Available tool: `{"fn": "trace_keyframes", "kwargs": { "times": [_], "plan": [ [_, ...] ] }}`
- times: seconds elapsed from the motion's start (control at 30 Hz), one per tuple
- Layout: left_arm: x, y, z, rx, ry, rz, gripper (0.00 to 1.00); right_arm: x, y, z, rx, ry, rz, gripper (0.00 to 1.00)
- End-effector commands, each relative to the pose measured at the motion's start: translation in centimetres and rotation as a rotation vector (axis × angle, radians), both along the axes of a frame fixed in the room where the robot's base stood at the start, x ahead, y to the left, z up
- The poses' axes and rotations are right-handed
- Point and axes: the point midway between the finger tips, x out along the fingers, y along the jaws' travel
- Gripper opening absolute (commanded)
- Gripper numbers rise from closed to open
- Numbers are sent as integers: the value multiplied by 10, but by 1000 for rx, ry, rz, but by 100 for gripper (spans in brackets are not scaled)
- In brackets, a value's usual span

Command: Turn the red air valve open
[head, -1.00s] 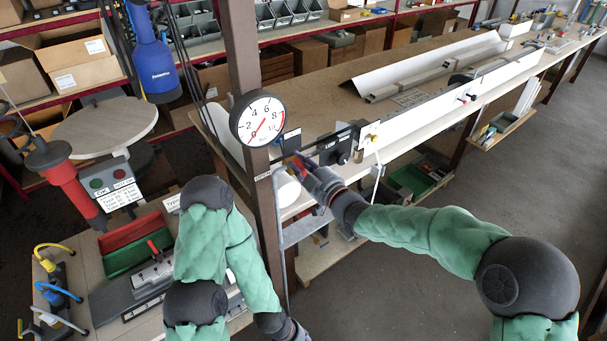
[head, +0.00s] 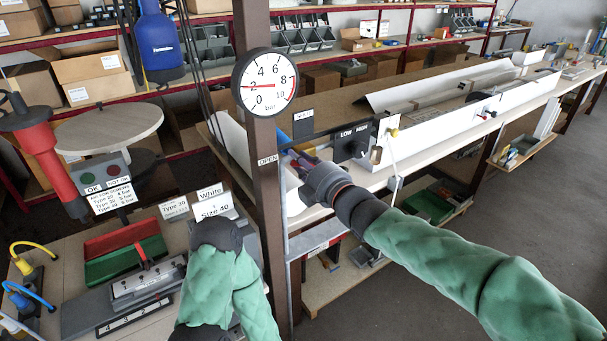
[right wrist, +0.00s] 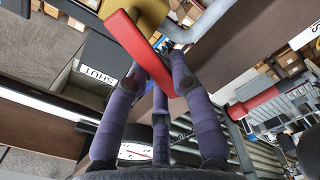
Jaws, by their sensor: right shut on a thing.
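The red air valve lever (right wrist: 138,45) shows in the right wrist view, on a yellow-brass valve body (right wrist: 150,12) with a grey pipe. My right gripper (right wrist: 165,75) has its purple fingers shut around the lever's lower end. In the head view my right gripper (head: 300,165) is beside the brown post, between the OPEN label (head: 267,160) and the SHUT label (head: 304,115); it hides the lever there. The round pressure gauge (head: 265,82) on the post reads about 2 bar. My left gripper is out of view below the picture's edge.
The brown post (head: 245,30) stands close by my right gripper. A LOW/HIGH switch box (head: 353,141) is just to the right. A long workbench runs back right. At left are a red hanging tool (head: 45,160) and red and green trays (head: 125,262).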

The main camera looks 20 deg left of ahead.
Motion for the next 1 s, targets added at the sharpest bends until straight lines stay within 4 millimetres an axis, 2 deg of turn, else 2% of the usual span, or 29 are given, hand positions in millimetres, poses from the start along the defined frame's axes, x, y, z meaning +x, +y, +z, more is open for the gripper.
{"fn": "trace_keyframes", "kwargs": {
  "times": [0.03,0.1,0.4,0.7,1.0],
  "plan": [
    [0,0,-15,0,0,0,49,-1,1,-8,-22,-31,1,0],
    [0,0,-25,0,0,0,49,-2,2,-11,-57,-74,1,0],
    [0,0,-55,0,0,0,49,-3,3,-18,-178,-226,0,0],
    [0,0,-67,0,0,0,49,-3,3,-20,-237,-300,0,0],
    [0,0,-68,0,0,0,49,-3,3,-20,-248,-313,1,0]
  ]
}}
